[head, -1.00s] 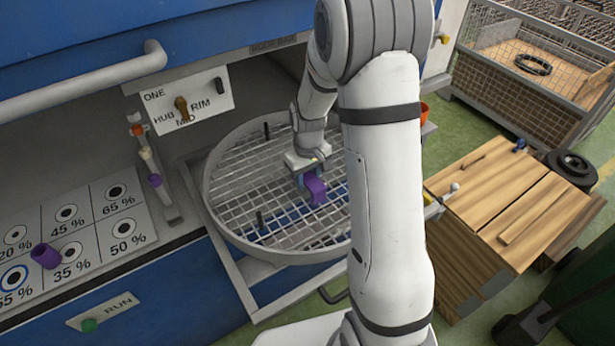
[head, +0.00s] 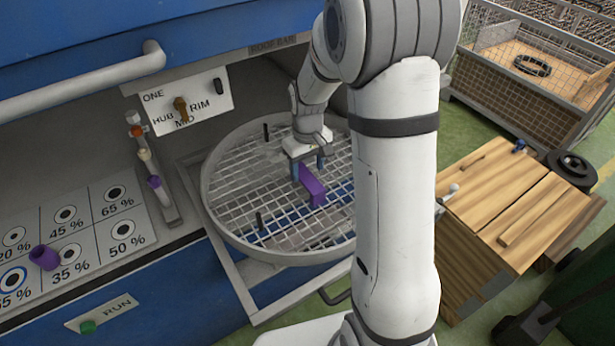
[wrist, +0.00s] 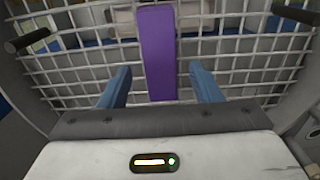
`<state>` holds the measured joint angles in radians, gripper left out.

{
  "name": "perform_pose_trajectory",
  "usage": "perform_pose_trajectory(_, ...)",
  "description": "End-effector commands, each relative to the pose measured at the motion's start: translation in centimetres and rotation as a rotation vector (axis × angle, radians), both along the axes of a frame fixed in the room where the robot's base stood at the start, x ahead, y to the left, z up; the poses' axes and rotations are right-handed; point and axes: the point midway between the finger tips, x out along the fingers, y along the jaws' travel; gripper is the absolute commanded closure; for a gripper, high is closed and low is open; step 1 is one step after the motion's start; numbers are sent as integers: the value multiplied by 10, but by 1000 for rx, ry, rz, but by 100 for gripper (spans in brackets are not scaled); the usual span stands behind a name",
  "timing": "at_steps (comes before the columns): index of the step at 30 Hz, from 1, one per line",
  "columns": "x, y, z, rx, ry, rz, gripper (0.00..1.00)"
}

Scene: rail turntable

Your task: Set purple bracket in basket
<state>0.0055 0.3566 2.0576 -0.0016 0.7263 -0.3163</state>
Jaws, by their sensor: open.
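The purple bracket (head: 312,186) rests on the wire mesh of the round basket (head: 214,208), near its middle. It also shows in the wrist view (wrist: 157,52), long and upright in the picture, its near end between my fingers. My gripper (head: 308,172) is open just above the mesh at the bracket's back end. In the wrist view its two blue fingers (wrist: 165,88) stand apart, with a gap on each side of the bracket. Whether the bracket's underside lies flat on the mesh is hard to tell.
Dark pegs (head: 260,222) stand up inside the basket. A purple cup-like piece (head: 44,257) sits on the percentage panel (head: 130,205) at left. A wooden crate (head: 510,210) and a mesh cage (head: 530,75) stand at right. My arm hides the basket's right side.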

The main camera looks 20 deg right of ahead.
Motion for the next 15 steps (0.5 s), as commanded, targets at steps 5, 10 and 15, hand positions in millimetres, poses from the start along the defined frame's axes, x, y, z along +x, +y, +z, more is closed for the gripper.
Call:
perform_pose_trajectory(5, 1, 0, 39, 0, -5, 1, 42)
perform_pose_trajectory(10, 0, 0, 63, 0, -1, 1, 42)
perform_pose_trajectory(15, -5, 1, 79, 1, -8, -7, 42)
